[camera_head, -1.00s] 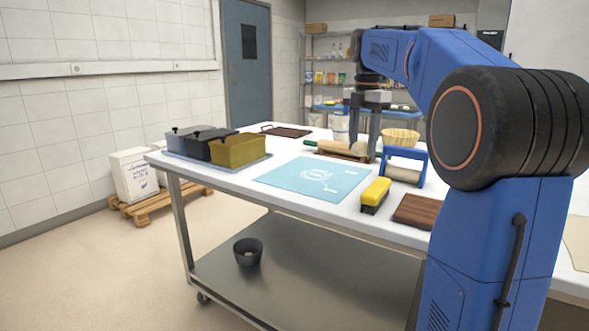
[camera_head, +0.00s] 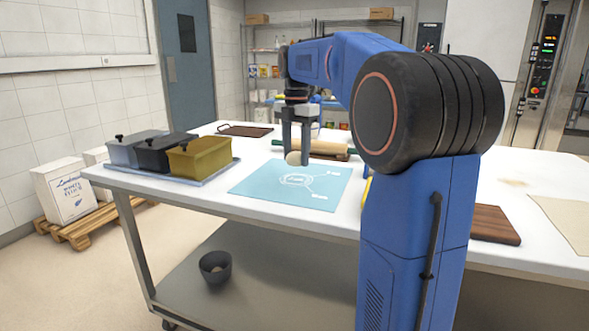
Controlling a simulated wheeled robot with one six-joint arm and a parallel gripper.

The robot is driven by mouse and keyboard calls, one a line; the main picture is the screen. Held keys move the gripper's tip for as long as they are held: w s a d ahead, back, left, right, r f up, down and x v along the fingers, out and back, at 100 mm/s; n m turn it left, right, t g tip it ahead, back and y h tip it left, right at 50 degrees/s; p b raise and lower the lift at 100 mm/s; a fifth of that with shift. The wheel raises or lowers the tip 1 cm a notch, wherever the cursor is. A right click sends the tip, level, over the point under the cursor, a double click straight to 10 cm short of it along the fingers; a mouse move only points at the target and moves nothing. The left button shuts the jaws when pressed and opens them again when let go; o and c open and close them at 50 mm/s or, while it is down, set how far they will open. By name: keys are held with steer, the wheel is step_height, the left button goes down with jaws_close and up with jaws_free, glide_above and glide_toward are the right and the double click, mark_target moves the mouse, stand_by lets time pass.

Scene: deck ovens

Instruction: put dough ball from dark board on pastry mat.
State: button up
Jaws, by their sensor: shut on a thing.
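A pale round dough ball (camera_head: 293,158) sits between the finger tips of my gripper (camera_head: 296,150), which is shut on it with the fingers pointing down. The light blue pastry mat (camera_head: 255,183) with white print lies flat on the table. In the picture the ball overlaps the mat's far edge; I cannot tell whether it touches the mat or hangs above it. A dark brown wooden board (camera_head: 493,225) lies at the right, its visible top bare and its left end hidden by my arm.
Lidded grey, black and olive bins (camera_head: 200,157) stand on a tray left of the mat. A rolling pin (camera_head: 325,148) lies behind the mat. A dark handled tray (camera_head: 247,130) is at the far edge. A beige cloth (camera_head: 568,222) lies far right.

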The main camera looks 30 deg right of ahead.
mark_target(296, 158)
steer(key=shift+f, duration=2.25)
steer(key=shift+f, duration=0.15)
steer(key=o, duration=1.1)
step_height(296, 158, up, 12)
steer(key=shift+r, duration=0.2)
